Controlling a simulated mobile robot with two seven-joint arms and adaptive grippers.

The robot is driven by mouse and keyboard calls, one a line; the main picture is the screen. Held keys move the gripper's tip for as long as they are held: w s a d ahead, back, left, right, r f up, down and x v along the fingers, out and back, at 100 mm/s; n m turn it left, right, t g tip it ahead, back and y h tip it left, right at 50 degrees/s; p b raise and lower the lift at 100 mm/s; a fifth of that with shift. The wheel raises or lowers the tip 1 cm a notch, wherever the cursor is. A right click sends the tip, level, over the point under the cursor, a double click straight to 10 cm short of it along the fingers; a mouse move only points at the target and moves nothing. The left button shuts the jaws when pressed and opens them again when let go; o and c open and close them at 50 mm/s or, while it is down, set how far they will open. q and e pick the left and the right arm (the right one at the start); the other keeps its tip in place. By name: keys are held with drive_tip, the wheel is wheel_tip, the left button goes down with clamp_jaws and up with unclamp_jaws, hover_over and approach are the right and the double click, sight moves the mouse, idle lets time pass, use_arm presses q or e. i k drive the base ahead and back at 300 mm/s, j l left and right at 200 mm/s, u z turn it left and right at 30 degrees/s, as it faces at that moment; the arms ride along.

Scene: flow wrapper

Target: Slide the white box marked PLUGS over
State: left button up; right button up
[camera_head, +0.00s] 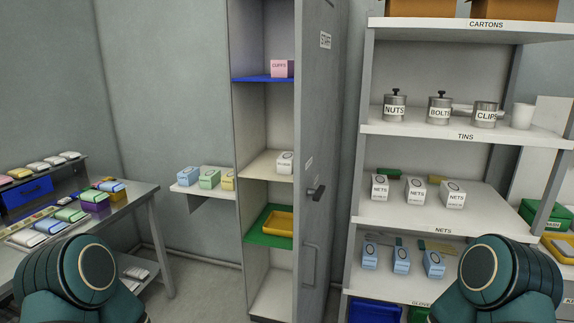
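A small white box (285,162) with a dark round mark stands on the pale middle shelf (262,167) inside the tall grey cabinet. Its lettering is too small to read surely, but it may be PLUGS. It sits at the right side of the shelf, close to the cabinet door (316,130), which stands open and borders it on the right. Neither of my grippers is in view. Only teal links of my arms show at the lower left and lower right, well apart from the cabinet.
A pink box (282,68) stands on the blue shelf above; a yellow tray (278,224) lies on the green shelf below. The door handle (316,192) juts out. Right of the door, a white rack holds tins (395,106) and NETS boxes (415,190). A workbench (135,197) stands left.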

sight(285, 163)
drive_tip(key=i+j, duration=0.2)
drive_tip(key=j, duration=0.15)
drive_tip(key=i+j, duration=0.15)
drive_tip(key=j, duration=0.2)
drive_tip(key=i+j+z, duration=0.1)
drive_tip(key=j, duration=0.25)
drive_tip(key=i+j, duration=0.4)
drive_tip(key=j, duration=0.35)
